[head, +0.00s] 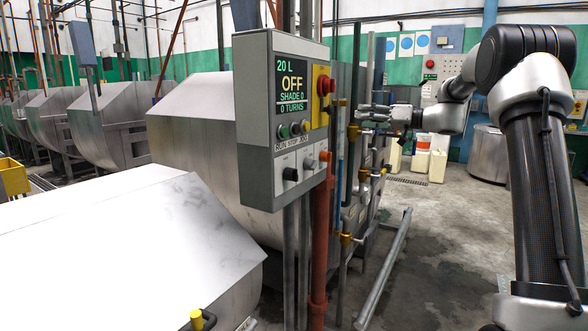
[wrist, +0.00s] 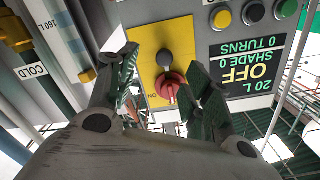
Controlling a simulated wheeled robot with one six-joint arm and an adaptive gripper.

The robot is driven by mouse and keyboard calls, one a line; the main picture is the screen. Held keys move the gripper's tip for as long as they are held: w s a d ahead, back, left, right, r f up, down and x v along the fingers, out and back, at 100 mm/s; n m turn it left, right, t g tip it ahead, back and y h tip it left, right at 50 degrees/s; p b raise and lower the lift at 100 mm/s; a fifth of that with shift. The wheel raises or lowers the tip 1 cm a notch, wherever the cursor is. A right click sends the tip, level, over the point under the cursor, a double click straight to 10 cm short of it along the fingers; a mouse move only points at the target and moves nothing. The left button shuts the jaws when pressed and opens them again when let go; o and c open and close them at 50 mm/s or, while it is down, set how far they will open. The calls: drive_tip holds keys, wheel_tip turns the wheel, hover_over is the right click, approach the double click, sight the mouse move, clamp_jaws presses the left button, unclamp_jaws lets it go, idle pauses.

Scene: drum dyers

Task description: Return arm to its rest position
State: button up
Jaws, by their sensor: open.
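My gripper (head: 364,115) is at the end of my arm (head: 540,130), which reaches in from the right of the head view. It is just right of the grey control box (head: 255,130). In the wrist view my gripper (wrist: 163,75) is open and empty, its two dark fingers spread. A red rotary knob (wrist: 171,86) on a yellow plate (wrist: 160,40) appears between the fingers, with no visible contact. The knob also shows on the box's right side in the head view (head: 326,85). The box screen (head: 292,84) reads 20 L, OFF, SHADE 0, 0 TURNS.
Pipes with yellow valves (head: 347,239) stand right below the box, near my gripper. Steel drum machines (head: 190,150) line the left. A grey floor rail (head: 383,270) runs below. Open concrete floor (head: 440,240) lies between the pipes and my arm.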

drive_tip(key=s+d+f+m+g+h, duration=0.2)
drive_tip(key=s+f+m, duration=0.2)
drive_tip(key=f, duration=0.7)
drive_tip(key=s+f+m+g+h, duration=0.3)
drive_tip(key=s+f+g, duration=0.15)
drive_tip(key=s, duration=0.65)
drive_tip(key=s+d+r+n+h, duration=0.1)
drive_tip(key=s+h, duration=0.8)
drive_tip(key=s, duration=2.5)
drive_tip(key=shift+s+d+n, duration=0.3)
drive_tip(key=shift+d+n, duration=0.2)
drive_tip(key=shift+d, duration=0.45)
drive_tip(key=shift+o, duration=0.4)
